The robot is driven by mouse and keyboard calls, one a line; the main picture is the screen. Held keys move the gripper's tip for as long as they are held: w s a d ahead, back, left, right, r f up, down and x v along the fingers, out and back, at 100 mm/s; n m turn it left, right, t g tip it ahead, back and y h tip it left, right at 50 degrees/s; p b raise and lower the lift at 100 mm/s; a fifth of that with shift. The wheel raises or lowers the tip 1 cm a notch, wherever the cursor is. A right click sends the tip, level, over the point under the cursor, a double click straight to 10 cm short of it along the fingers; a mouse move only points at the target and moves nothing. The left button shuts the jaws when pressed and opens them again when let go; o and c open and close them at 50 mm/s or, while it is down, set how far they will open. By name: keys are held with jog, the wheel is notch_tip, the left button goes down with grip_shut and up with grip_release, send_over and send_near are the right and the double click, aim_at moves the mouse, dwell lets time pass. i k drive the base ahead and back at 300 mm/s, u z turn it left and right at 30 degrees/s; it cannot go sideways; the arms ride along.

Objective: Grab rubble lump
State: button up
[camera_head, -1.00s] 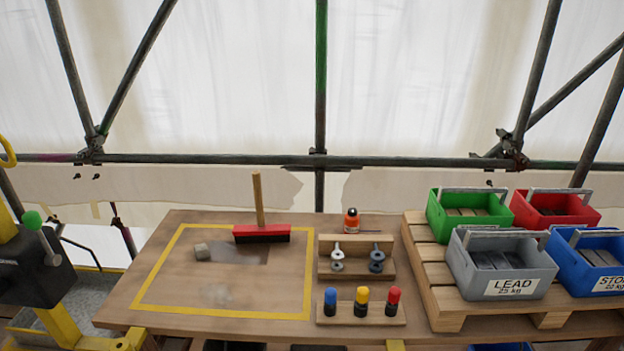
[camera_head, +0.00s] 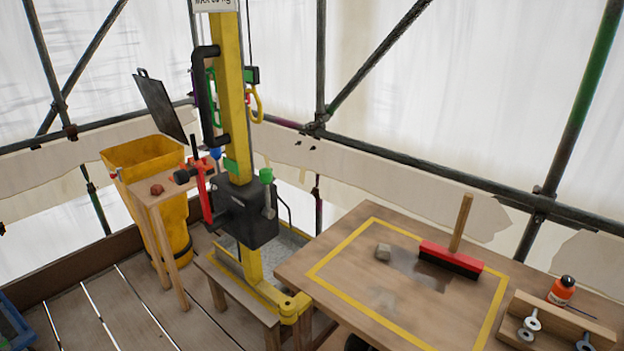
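Two small lumps show in the head view, and I cannot tell for certain which one is the rubble lump. A reddish-brown lump (camera_head: 156,189) lies on a small wooden stand (camera_head: 166,177) at the left, in front of a yellow bin. A grey-beige blocky lump (camera_head: 383,252) lies on the wooden table (camera_head: 318,233), inside the yellow taped outline and left of the brush. No gripper is recognisable in this view, so nothing shows whether it is open or shut.
A yellow post with a black box (camera_head: 246,214) stands between stand and table. A red clamp (camera_head: 200,185) is at the stand's right edge. A red brush (camera_head: 451,258) and orange bottle (camera_head: 561,291) are on the table. The yellow bin (camera_head: 185,235) stands behind the stand.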

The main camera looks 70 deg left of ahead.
aim_at(384, 251)
jog(key=u, duration=1.8)
